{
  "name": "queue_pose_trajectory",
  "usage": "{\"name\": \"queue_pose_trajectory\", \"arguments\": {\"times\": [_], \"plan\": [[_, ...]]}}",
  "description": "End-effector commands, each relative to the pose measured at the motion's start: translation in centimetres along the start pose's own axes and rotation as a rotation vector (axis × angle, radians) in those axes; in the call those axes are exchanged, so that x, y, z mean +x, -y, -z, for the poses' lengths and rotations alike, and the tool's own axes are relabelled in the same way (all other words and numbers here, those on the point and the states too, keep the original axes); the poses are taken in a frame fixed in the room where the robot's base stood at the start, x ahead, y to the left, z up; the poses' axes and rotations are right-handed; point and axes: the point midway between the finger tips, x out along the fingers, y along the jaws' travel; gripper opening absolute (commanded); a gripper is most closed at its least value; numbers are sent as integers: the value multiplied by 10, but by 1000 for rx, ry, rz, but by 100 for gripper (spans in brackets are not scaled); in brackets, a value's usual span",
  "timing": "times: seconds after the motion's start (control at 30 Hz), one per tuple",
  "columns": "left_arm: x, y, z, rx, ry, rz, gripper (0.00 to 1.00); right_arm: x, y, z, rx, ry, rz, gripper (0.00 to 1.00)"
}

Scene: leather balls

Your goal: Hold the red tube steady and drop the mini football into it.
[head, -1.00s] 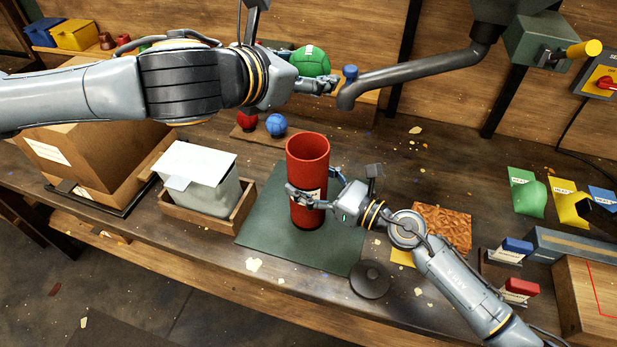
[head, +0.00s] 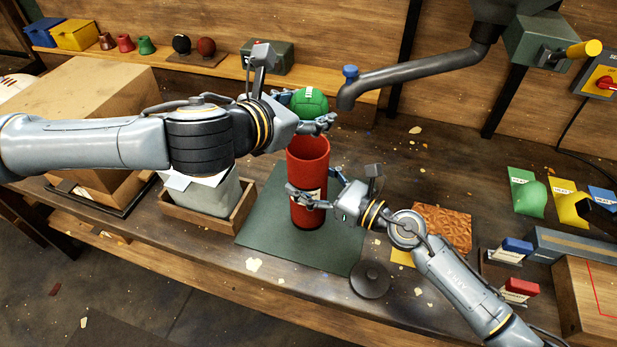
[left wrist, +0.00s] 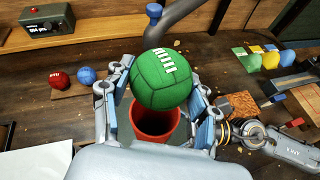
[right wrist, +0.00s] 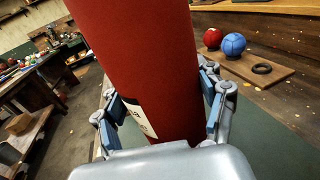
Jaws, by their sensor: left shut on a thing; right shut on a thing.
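The red tube (head: 306,160) stands upright on a dark green mat (head: 263,240). My right gripper (head: 318,190) is shut on its lower part; the tube (right wrist: 140,60) also fills the middle of the right wrist view, between both fingers. My left gripper (head: 318,113) is shut on a green ball with white lacing, the mini football (head: 310,101). It holds the ball a little above the tube's top, and in the left wrist view the ball (left wrist: 161,79) partly covers the tube's open mouth (left wrist: 154,119). The tube's inside is mostly hidden.
A dark spout (head: 410,77) with a blue knob hangs just right of the ball. A grey bin (head: 212,200) in a wooden tray and a cardboard box (head: 85,95) stand left. A round dark disc (head: 370,279) lies at the mat's front right corner.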

Motion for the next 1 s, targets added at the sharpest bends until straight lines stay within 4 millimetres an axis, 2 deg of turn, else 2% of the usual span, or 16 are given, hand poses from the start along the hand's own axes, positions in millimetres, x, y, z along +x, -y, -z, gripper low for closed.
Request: {"name": "queue_pose_trajectory", "arguments": {"times": [0.6, 0.97, 1.0], "plan": [[16, 8, 38, 0, 0, 0, 24, 0, 0, 0, -1, -1, 1, 20], [17, 9, 41, 1, 2, 0, 24, 0, 0, 0, -1, -1, 1, 20], [17, 9, 41, 1, 2, 0, 67, 0, 0, 0, -1, -1, 1, 20]]}}
